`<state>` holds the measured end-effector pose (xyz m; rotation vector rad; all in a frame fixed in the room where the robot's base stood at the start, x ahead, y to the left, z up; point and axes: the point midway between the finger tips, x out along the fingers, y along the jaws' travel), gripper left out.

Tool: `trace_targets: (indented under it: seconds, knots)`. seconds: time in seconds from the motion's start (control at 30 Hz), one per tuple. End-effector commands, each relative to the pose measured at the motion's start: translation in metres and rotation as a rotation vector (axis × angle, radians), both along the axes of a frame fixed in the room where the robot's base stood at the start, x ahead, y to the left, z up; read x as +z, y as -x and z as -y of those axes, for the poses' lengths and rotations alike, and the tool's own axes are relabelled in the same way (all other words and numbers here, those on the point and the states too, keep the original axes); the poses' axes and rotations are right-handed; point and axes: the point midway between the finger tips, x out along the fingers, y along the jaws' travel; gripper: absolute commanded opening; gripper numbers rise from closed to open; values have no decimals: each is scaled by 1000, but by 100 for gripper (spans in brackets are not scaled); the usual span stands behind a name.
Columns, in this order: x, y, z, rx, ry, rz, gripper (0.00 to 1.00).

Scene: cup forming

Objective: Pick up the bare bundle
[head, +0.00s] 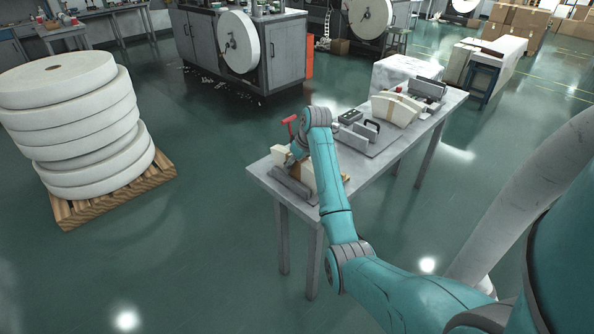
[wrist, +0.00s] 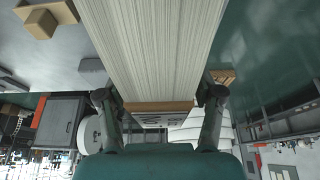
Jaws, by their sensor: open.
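The bare bundle (wrist: 155,45), a pale stack of sheets with fine lines along its edges, fills the top middle of the wrist view. In the head view the bundle (head: 279,154) is a cream block at the near left end of the grey table (head: 262,173), partly hidden by my arm. My gripper (wrist: 160,97) is open, with one finger on each side of the bundle; I cannot tell whether they touch it. In the head view my gripper (head: 297,158) is at the bundle, its fingers mostly hidden.
A grey angled plate (head: 292,187) stands beside the bundle at the table's near edge. A red handle (head: 290,124) rises behind it. Farther along are a black-handled fixture (head: 368,132) and a cream curved piece (head: 397,108). Stacked white rolls (head: 75,115) stand on a pallet at left.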

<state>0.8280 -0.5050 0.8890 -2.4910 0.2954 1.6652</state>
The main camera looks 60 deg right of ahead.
Motion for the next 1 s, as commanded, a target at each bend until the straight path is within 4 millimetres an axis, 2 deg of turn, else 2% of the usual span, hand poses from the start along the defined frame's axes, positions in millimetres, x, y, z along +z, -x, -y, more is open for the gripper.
trace_targets:
  seconds: [0.2, 0.27, 0.47, 0.5, 0.83, 1.0]
  knots:
    - [-1, 0, 0, 0, 0, 0, 67]
    - [-1, -1, 0, 0, 0, 0, 54]
    - [-1, -1, 0, 0, 0, 0, 4]
    - [-1, -1, 0, 0, 0, 0, 0]
    - [2, -1, 0, 1, 2, 3, 0]
    - [18, -1, 1, 0, 3, 3, 0]
